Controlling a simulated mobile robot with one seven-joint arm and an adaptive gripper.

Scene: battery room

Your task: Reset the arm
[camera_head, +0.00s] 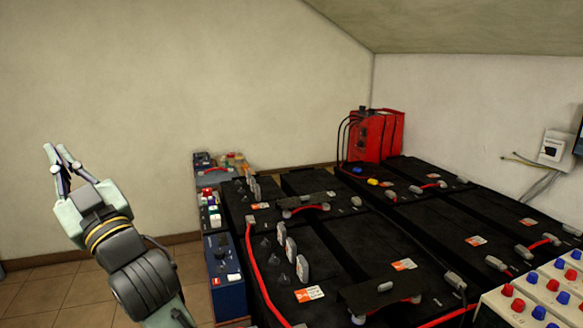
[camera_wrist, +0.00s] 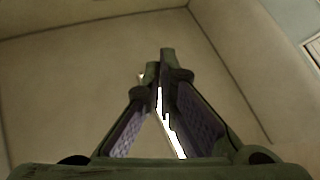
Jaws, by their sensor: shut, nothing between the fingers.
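My gripper (camera_head: 56,150) is at the left of the head view, raised and pointing up in front of the bare wall. My arm rises from the bottom edge below it. In the wrist view my gripper (camera_wrist: 160,62) has its fingertips together, with nothing held between them. A narrow bright gap shows between the fingers lower down. The wrist camera faces plain wall and ceiling.
Large black batteries (camera_head: 335,245) with red cables fill the middle and right. A red unit (camera_head: 377,135) stands behind them. A blue battery (camera_head: 226,280) is right of my arm. A white terminal box (camera_head: 500,312) is at lower right. Tiled floor (camera_head: 60,295) is clear at left.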

